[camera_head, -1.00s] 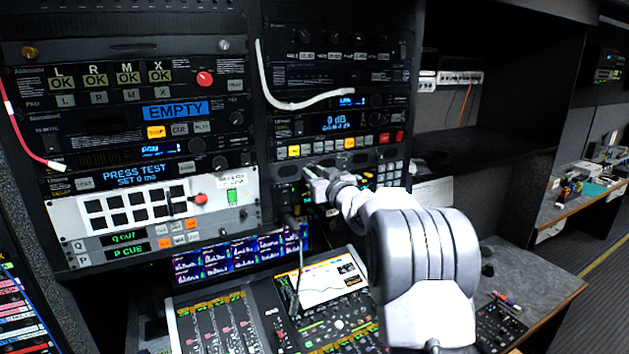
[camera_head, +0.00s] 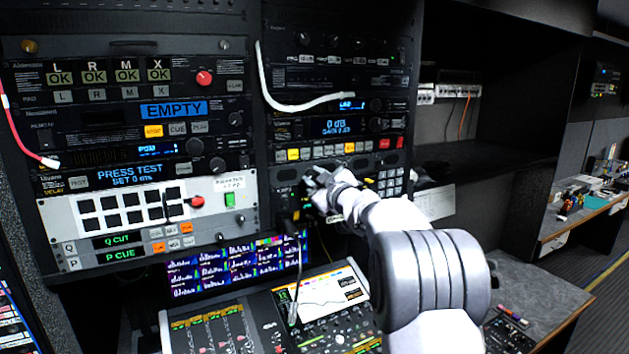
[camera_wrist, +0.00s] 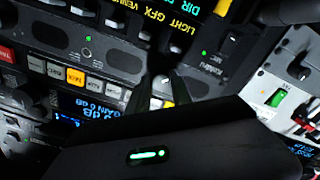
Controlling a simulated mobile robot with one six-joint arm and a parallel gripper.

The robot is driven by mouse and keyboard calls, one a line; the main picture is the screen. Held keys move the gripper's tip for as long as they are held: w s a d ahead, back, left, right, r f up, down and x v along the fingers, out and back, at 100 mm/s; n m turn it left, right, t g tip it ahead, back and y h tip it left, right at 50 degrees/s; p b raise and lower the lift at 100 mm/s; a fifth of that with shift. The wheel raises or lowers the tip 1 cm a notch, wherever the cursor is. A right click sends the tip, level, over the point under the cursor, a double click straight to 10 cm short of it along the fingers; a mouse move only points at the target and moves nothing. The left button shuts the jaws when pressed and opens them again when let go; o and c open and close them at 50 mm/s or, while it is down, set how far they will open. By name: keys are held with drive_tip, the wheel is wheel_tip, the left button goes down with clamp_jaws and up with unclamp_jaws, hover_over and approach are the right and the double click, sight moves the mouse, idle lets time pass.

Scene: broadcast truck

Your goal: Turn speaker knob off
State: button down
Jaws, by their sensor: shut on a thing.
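The speaker panel (camera_head: 366,166) is a dark unit with grilles in the right-hand rack, below a row of lit buttons. My gripper (camera_head: 314,181) is at the left part of this panel, with my arm reaching in from the lower right. In the wrist view, my gripper's dark fingers (camera_wrist: 160,78) are close together against the panel, near the printed labels. They are shut on a small part there, which appears to be the speaker knob. The knob itself is hidden between the fingertips, so its pointer cannot be read. The speaker grille (camera_wrist: 108,58) lies to the left of the fingers.
A keypad (camera_head: 390,183) sits right of my gripper. A white cable (camera_head: 300,105) hangs above. The mixing console (camera_head: 320,305) and a blue-lit screen (camera_head: 235,268) are below, with a thin gooseneck in front. An open dark shelf (camera_head: 475,150) is to the right.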

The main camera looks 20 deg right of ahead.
idle(0.3)
drive_tip(key=c, duration=1.1)
unclamp_jaws()
drive_tip(key=shift+c, duration=0.2)
drive_tip(key=s+b, duration=0.3)
drive_tip(key=s, duration=1.4)
drive_tip(key=shift+s+f+b, duration=0.15)
drive_tip(key=shift+s+b, duration=0.05)
drive_tip(key=shift+b, duration=0.2)
drive_tip(key=shift+d, duration=0.1)
